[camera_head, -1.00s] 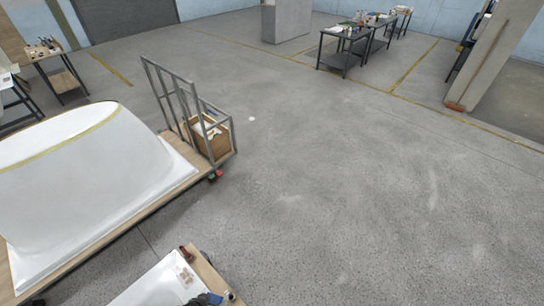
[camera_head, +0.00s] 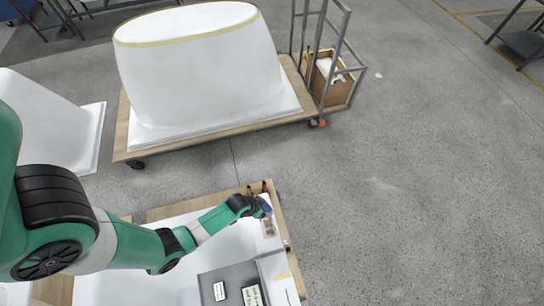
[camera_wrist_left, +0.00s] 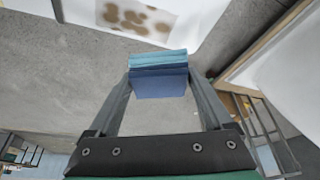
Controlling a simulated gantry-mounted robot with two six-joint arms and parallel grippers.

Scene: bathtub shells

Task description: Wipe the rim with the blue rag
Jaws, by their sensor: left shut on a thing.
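My left gripper (camera_head: 262,207) is shut on the blue rag (camera_head: 267,208) over the far right corner of the near white shell (camera_head: 188,213). In the left wrist view the folded blue rag (camera_wrist_left: 158,76) sits between the fingertips. A white rim strip (camera_wrist_left: 192,14) with brown stains (camera_wrist_left: 135,18) lies just beyond the rag there. The same brown patch (camera_head: 268,227) shows beside the gripper in the head view. I cannot tell whether the rag touches the rim. My right gripper is not in view.
A large white tub shell (camera_head: 200,75) stands on a wooden cart with a grey rail (camera_head: 345,50) and a wooden box (camera_head: 328,82). Another white shell (camera_head: 50,115) is at left. A grey panel (camera_head: 232,278) with labels is at the near shell. Open concrete floor lies right.

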